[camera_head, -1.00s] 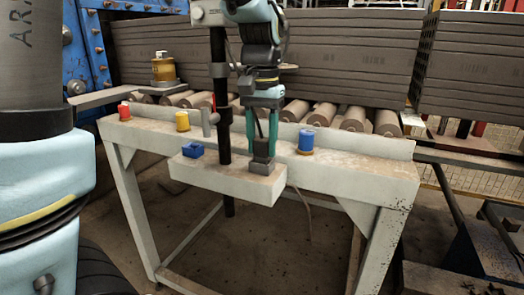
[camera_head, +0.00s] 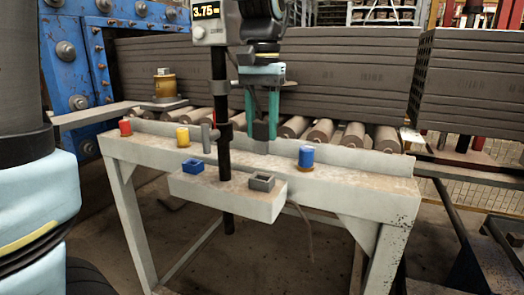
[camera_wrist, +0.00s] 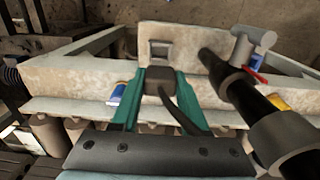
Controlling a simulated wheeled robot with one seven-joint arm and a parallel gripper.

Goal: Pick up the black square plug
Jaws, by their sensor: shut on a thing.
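The black square plug (camera_head: 261,131) is held between the tips of the teal fingers of my gripper (camera_head: 262,122). It hangs in the air above the white block. In the wrist view the plug (camera_wrist: 165,80) shows between the fingertips of my gripper (camera_wrist: 162,92), which is shut on it. A grey square socket (camera_head: 262,182), open at the top, is on the block below and apart from the plug. It also shows in the wrist view (camera_wrist: 160,47).
The white block (camera_head: 226,196) is at the front of a pale bench (camera_head: 345,185). A blue square piece (camera_head: 192,166) is on the block, and a black post (camera_head: 223,150) rises left of my gripper. Blue (camera_head: 306,157), yellow (camera_head: 183,136) and red (camera_head: 125,127) cylinders stand along the bench.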

